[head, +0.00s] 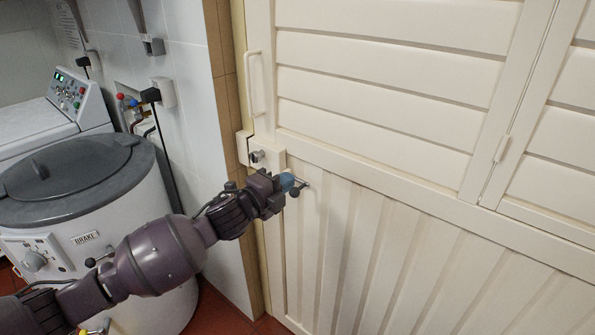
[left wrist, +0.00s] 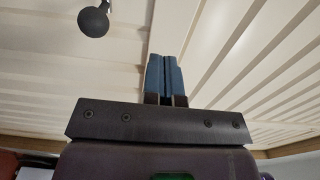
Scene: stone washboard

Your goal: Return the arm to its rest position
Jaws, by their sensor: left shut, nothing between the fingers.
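My left arm reaches in from the lower left in the head view. Its gripper (head: 291,182) is in front of the cream door (head: 400,130), just below the door's lock. In the left wrist view the two blue fingers of the gripper (left wrist: 167,76) are together with nothing between them. A dark round knob (left wrist: 93,21) shows at the upper left of that view, apart from the fingers. My right gripper is not in view.
A white round washer (head: 150,270) with a grey lid stands at the left, close beside my left arm. A white machine (head: 40,120) with a control panel stands behind it. A tiled wall (head: 195,110) with sockets and hoses lies between washer and door.

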